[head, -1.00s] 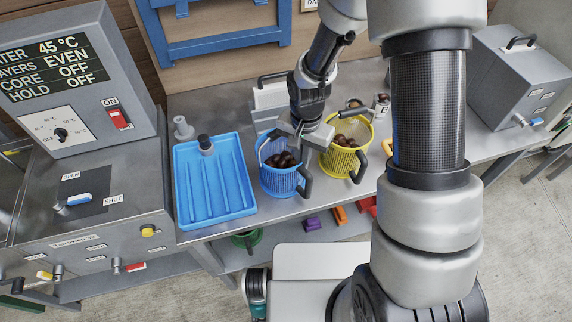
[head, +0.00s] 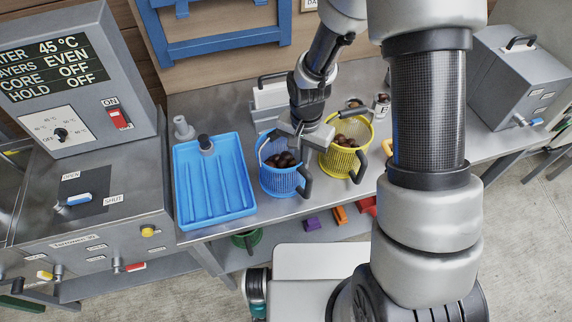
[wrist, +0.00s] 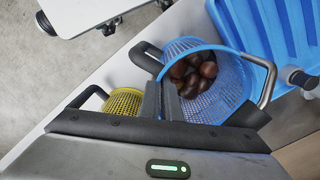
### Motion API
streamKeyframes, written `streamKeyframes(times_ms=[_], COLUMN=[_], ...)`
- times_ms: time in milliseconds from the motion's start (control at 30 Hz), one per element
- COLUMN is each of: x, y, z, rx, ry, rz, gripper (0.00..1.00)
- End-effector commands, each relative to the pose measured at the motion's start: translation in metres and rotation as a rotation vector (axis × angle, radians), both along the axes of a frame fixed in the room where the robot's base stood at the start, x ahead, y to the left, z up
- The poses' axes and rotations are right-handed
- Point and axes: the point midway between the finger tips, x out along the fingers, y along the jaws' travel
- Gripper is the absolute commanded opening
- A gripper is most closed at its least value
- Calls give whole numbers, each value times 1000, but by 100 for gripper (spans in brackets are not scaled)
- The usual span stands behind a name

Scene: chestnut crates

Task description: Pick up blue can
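The blue can is a blue perforated basket (head: 281,180) with dark grips on its handles, upright on the steel bench. It holds several brown chestnuts (head: 283,160) and also shows in the wrist view (wrist: 222,98). My gripper (head: 296,148) reaches down at its back right rim, beside the yellow basket. In the wrist view my two dark fingers (wrist: 161,100) are close together with the blue rim at the narrow gap between them. The fingertips' contact is partly hidden in the head view.
A yellow basket (head: 330,165) of chestnuts stands close on the right. A blue ribbed tray (head: 212,190) lies on the left, with a dark-capped bottle at its back end. A grey machine (head: 75,75) stands at far left. The bench's front edge is near the basket.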

Motion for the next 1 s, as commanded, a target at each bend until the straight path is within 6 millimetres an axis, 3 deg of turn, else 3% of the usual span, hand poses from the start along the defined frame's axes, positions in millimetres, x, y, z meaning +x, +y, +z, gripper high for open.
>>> streamKeyframes(times_ms=[467, 800, 1000], x=[1, 2, 2], y=[0, 0, 0], z=[9, 70, 95], rx=[1, 1, 2], ry=[-4, -7, -5], rz=[0, 0, -1], gripper=[0, 0, 0])
